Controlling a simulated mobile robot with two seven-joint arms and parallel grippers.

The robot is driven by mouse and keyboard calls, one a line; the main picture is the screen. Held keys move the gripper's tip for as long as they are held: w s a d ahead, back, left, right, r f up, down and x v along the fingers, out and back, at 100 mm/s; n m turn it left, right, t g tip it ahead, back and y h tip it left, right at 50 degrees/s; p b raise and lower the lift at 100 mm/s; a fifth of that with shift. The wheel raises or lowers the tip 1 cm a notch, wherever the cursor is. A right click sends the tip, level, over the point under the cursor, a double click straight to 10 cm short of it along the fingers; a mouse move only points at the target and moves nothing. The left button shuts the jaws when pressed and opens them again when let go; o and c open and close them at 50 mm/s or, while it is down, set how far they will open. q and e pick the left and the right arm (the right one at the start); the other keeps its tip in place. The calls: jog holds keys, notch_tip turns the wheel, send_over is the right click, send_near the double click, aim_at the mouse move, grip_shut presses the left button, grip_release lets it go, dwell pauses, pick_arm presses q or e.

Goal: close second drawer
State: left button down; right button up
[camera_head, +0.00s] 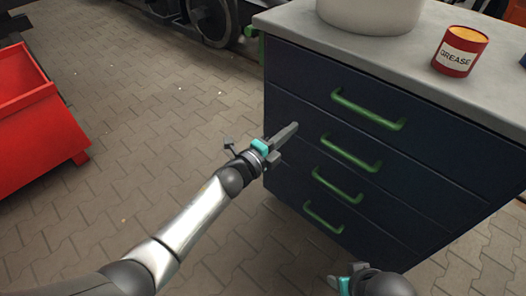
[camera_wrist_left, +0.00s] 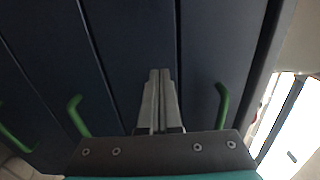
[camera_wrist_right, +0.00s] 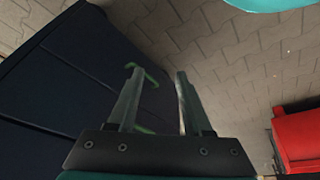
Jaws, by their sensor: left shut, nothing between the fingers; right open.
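The dark blue cabinet has a stack of drawers with green handles. The second drawer from the top (camera_head: 310,124) has its handle (camera_head: 350,153) below the top drawer's handle (camera_head: 368,110). Its front looks flush or nearly flush with the others. My left gripper (camera_head: 294,127) is shut and empty, its tips at the left part of this front; I cannot tell whether they touch. In the left wrist view the fingers (camera_wrist_left: 158,78) point at the second drawer front (camera_wrist_left: 128,60), between two green handles. My right gripper (camera_wrist_right: 157,88) is open and empty, low before the cabinet.
A red grease can (camera_head: 460,51) and a pale round container (camera_head: 368,14) stand on the grey worktop (camera_head: 300,25). A red bin (camera_head: 35,120) stands at the left. A wheel (camera_head: 212,18) shows behind. The paved floor (camera_head: 130,130) between is clear.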

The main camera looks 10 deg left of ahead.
pick_arm(q)
jog(key=p+v, duration=0.2)
jog(key=v, duration=0.5)
jog(key=shift+s+a, duration=0.2)
jog(key=shift+a, duration=0.2)
pick_arm(e)
jog(key=shift+g, duration=0.5)
jog(key=f, duration=0.2)
jog(key=s+f, duration=0.1)
jog(key=f, duration=0.2)
jog(key=shift+s+d+f, duration=0.2)
jog(key=shift+f, duration=0.1)
pick_arm(q)
jog(key=shift+f, duration=0.1)
